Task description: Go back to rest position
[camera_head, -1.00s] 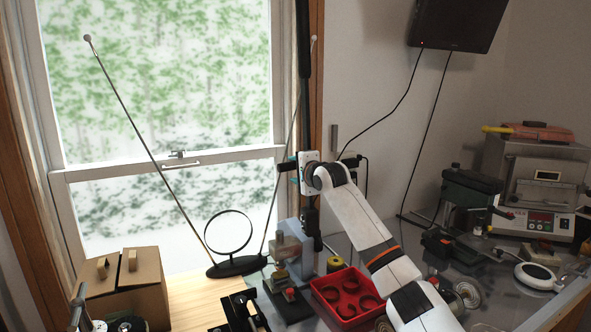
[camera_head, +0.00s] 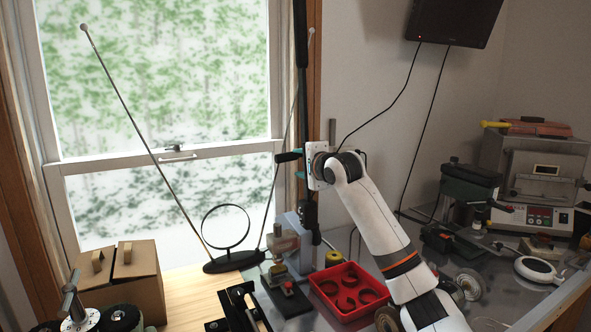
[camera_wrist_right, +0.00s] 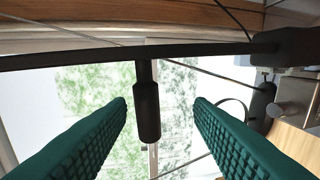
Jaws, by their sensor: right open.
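My right gripper (camera_head: 297,163) is raised in front of the window frame, beside a vertical dark pole (camera_head: 302,80). In the right wrist view its two green ribbed fingers (camera_wrist_right: 163,102) stand wide apart. A black bar with a short black handle (camera_wrist_right: 147,110) shows between them; a gap shows on each side of the handle, and I see nothing clamped. I cannot tell how deep the handle reaches between the fingers. My left gripper is not in the head view.
A grey machine (camera_head: 530,180) stands at right.

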